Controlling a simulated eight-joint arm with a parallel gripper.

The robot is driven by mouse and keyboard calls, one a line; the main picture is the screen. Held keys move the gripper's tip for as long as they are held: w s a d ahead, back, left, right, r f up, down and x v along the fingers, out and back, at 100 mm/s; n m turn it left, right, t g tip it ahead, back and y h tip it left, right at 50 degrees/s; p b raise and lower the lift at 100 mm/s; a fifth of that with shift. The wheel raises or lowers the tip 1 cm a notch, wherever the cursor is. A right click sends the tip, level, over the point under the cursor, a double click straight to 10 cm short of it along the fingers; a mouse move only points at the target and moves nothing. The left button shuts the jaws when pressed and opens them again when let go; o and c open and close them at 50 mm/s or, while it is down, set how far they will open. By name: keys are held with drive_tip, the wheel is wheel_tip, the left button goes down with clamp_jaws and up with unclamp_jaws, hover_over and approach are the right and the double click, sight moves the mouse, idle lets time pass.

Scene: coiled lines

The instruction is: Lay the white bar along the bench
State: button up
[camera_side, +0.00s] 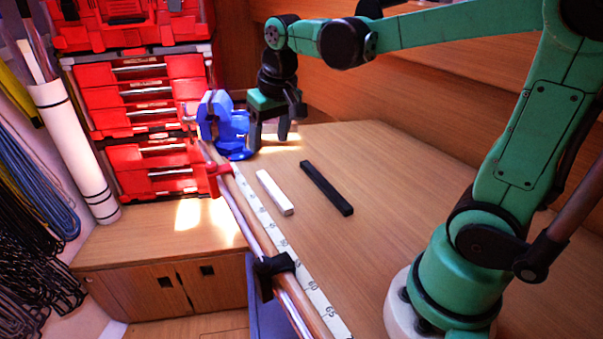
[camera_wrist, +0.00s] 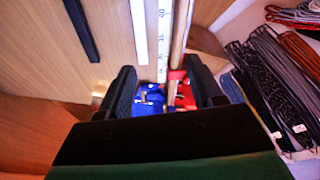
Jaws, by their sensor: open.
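The white bar (camera_side: 274,192) lies flat on the wooden bench (camera_side: 385,190), beside the measuring strip and roughly in line with it. It also shows in the wrist view (camera_wrist: 139,30), at the top, left of the strip. A black bar (camera_side: 327,187) lies on the bench to its right, apart from it. My gripper (camera_side: 270,138) is open and empty, pointing down near the blue vise at the far end of the bench, beyond the white bar. In the wrist view its two dark fingers stand apart, with the vise showing between them.
A blue vise (camera_side: 229,125) stands at the bench's far left corner, close to my gripper. A numbered measuring strip (camera_side: 284,248) and a pipe (camera_side: 250,228) with a black clamp (camera_side: 274,268) run along the left edge. Red tool boxes (camera_side: 150,115) stand beyond.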

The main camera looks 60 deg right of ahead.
drive_tip(key=s+a+f+n+t, duration=0.2)
drive_tip(key=s+a+n+t, duration=0.1)
drive_tip(key=s+a+t, duration=0.1)
drive_tip(key=shift+s+a, duration=0.5)
drive_tip(key=shift+s, duration=0.9)
